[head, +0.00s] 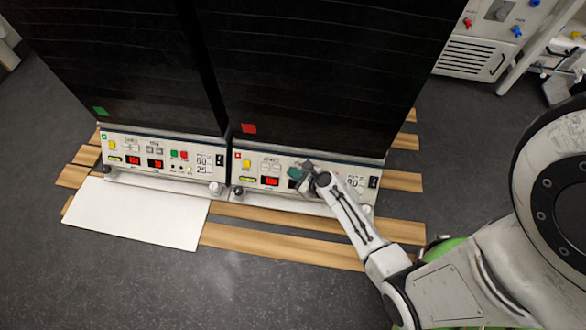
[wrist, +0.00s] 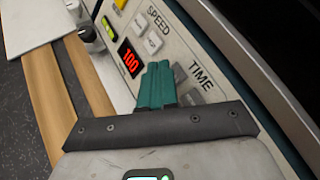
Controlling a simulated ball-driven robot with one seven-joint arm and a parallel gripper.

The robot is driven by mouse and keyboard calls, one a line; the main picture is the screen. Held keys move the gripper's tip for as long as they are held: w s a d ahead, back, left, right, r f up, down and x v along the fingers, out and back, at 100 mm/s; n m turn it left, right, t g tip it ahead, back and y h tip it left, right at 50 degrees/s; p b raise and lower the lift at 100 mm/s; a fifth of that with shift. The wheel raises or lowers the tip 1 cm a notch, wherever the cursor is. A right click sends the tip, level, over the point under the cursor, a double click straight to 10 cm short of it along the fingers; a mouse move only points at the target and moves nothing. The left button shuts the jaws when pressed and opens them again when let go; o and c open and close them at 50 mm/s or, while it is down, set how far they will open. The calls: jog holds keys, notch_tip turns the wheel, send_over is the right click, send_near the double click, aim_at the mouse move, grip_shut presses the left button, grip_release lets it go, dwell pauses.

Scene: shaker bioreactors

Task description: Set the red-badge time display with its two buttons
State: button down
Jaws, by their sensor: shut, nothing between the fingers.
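The red-badge unit's control panel (head: 262,167) is on the right-hand machine, below a red badge (head: 249,128). My gripper (head: 295,174) is shut and empty, at the panel's middle. In the wrist view its teal fingers (wrist: 157,68) point at the panel beside the TIME label (wrist: 201,78). Two grey buttons (wrist: 184,86) lie by that label, partly covered by the fingers; I cannot tell whether the fingertips touch anything. The time display is hidden behind my gripper. A red display (wrist: 130,61) reading 100 is on the SPEED side, with two pale buttons (wrist: 147,33).
A green-badge machine with a similar panel (head: 135,150) stands to the left. A yellow switch (head: 246,164) is at the red-badge panel's left. Wooden slats (head: 290,246) and a white board (head: 140,212) lie in front. Dark floor is clear further forward.

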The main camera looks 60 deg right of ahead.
jog(key=shift+a+r, duration=0.15)
jog(key=shift+a, duration=0.05)
jog(key=a+r+p, duration=0.1)
jog(key=p, duration=0.1)
jog(key=s+a+r+p, duration=0.1)
jog(key=a+r+p, duration=0.1)
jog(key=shift+s+a+r+p, duration=0.15)
jog(key=shift+a+p, duration=0.05)
jog(key=shift+p, duration=0.1)
dwell(1.0)
